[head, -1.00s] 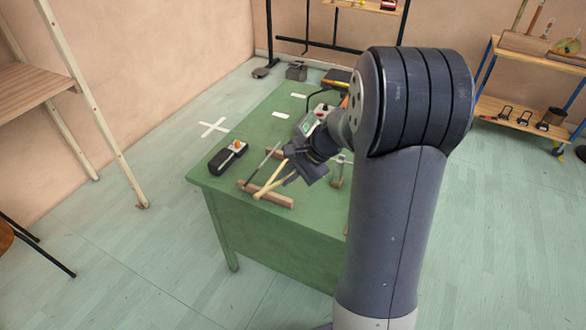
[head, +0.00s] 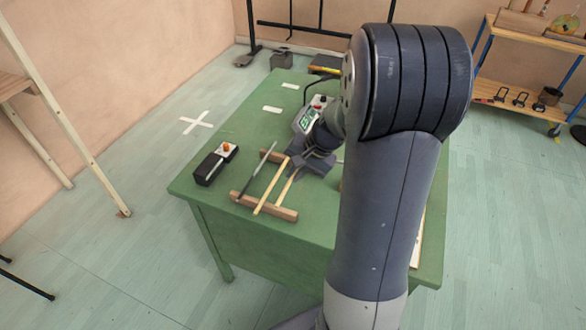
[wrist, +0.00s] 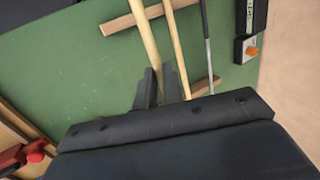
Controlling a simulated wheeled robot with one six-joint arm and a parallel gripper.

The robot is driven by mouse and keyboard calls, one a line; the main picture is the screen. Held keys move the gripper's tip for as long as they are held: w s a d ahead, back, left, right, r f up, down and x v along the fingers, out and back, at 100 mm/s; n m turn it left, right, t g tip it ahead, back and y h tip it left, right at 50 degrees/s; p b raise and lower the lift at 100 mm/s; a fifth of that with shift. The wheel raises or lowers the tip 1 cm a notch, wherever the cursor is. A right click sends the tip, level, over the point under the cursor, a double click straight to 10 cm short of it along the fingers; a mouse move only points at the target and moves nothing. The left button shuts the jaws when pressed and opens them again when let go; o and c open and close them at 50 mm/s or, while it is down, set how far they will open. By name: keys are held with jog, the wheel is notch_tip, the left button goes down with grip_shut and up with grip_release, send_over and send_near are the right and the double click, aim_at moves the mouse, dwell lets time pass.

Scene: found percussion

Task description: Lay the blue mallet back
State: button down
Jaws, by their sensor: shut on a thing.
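My gripper (head: 308,164) is low over the green table. In the wrist view its fingers (wrist: 160,88) are shut on a pale wooden stick (wrist: 147,38), apparently the mallet's handle. No blue head shows, so its colour cannot be confirmed. The held stick (head: 287,187) reaches over the near wooden rail (head: 268,207); I cannot tell if it touches. Beside it another pale stick (head: 269,190) and a grey rod (head: 258,172) lie across the rails. The far rail (wrist: 205,86) is partly hidden by my gripper.
A black box with an orange knob (head: 213,166) sits at the table's left edge. A device with a green screen (head: 305,121) stands behind my gripper. White marks lie on the green table (head: 235,140), whose left back part is clear. A shelf (head: 525,100) stands at right.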

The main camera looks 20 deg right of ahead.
dwell(0.3)
notch_tip(320, 180, down, 6)
jog(key=b, duration=0.5)
jog(key=shift+f+b, duration=0.15)
jog(key=shift+b, duration=0.15)
jog(key=shift+f, duration=0.3)
dwell(0.3)
jog(key=c, duration=1.5)
grip_release()
jog(key=shift+o, duration=0.2)
jog(key=v, duration=1.1)
jog(key=shift+p, duration=0.4)
jog(key=shift+f, duration=0.1)
